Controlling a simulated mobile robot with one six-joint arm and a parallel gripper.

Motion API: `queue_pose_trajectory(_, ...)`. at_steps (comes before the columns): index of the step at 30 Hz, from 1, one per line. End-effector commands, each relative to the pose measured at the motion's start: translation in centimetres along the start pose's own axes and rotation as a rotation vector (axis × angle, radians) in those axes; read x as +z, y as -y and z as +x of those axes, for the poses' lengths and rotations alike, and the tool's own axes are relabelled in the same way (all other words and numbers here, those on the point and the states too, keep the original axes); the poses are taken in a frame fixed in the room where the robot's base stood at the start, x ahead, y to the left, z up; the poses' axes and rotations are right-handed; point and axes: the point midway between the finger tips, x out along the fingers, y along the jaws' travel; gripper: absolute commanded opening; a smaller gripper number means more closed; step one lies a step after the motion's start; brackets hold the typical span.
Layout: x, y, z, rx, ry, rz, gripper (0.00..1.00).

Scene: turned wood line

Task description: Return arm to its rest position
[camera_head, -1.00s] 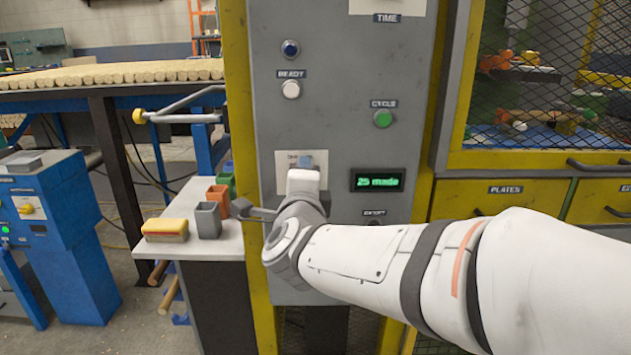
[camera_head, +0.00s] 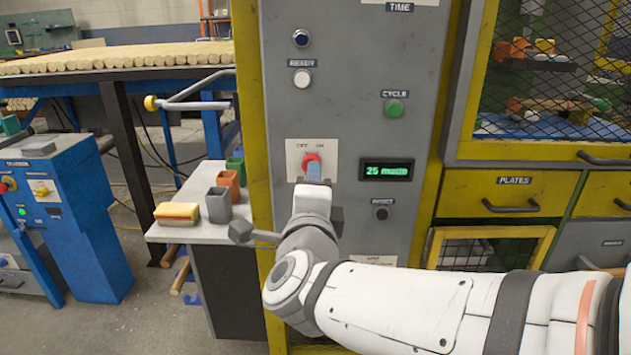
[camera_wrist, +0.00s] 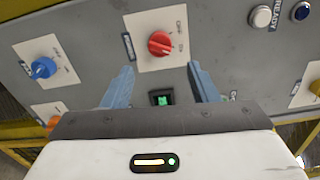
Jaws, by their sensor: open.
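My arm reaches in from the lower right in the head view, with my gripper (camera_head: 314,172) in front of the grey control panel (camera_head: 345,100). In the wrist view my gripper (camera_wrist: 162,85) has its two blue fingers wide apart, with nothing between them. A red rotary knob (camera_head: 311,159) on a white OFF/ON plate is just behind the fingertips in the head view. The red knob (camera_wrist: 160,43) shows beyond the fingertips in the wrist view, apart from them. A lit green counter display (camera_head: 387,171) is right of the gripper.
A side shelf (camera_head: 180,231) at left holds a yellow sponge-like block (camera_head: 177,213) and several small cups. A blue machine (camera_head: 75,220) stands farther left. Yellow drawers (camera_head: 492,194) and a mesh-fronted cabinet (camera_head: 560,75) are at right. A blue knob (camera_wrist: 43,67) is on the panel.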

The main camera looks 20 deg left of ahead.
Motion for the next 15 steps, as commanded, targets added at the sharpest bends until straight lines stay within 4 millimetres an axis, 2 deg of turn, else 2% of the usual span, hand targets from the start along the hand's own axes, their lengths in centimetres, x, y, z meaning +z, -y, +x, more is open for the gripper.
queue_pose_trajectory(8,-0.1,0.4,0.1,0.005,0.006,-0.011,0.54)
queue_pose_trajectory(11,-0.5,1.9,0.6,0.027,0.032,-0.064,0.54)
queue_pose_trajectory(15,-1.8,4.8,1.3,0.103,0.116,-0.232,0.54)
